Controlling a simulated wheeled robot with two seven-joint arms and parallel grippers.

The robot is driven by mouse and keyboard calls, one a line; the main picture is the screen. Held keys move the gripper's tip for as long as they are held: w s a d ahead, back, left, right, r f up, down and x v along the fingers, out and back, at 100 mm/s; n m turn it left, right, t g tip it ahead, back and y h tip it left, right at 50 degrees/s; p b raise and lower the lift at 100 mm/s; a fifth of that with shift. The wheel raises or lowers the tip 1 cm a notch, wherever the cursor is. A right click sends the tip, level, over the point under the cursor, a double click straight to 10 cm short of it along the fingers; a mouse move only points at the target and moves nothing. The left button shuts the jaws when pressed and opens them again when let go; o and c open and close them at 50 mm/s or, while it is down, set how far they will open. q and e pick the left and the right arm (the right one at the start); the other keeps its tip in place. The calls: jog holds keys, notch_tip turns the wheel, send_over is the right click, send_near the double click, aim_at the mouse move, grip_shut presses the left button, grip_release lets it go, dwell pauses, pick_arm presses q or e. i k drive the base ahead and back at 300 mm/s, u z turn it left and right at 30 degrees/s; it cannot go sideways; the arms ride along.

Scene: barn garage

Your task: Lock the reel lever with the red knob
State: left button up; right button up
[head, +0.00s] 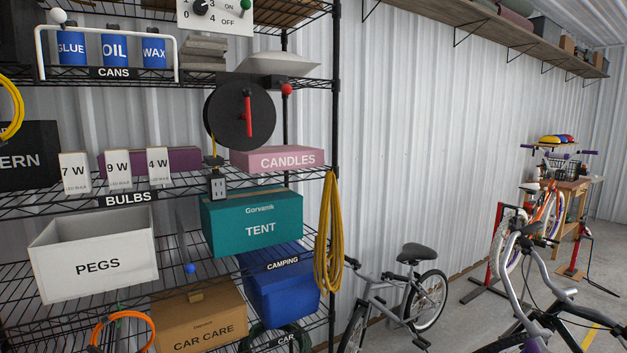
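A black cord reel (228,128) hangs on the wire shelf unit, below a grey lamp shade. A red handle (248,118) stands upright on its face. A round red knob (287,89) sits just right of the reel's upper edge, on a short dark stem. I cannot make out the rest of the lever or how it meets the reel. A yellow cord (213,150) runs down from the reel to a grey outlet box (217,187). Neither gripper shows in the head view.
A pink CANDLES box (277,160) is under the reel's right side, and a teal TENT box (252,222) is below. A yellow rope (329,235) hangs at the shelf's right post. Bulb boxes stand to the left. Bicycles stand on the floor at right.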

aim_at(286, 88)
jog(key=k, duration=0.65)
jog(key=z, duration=0.45)
jog(key=i, duration=1.3)
jog(key=z, duration=0.25)
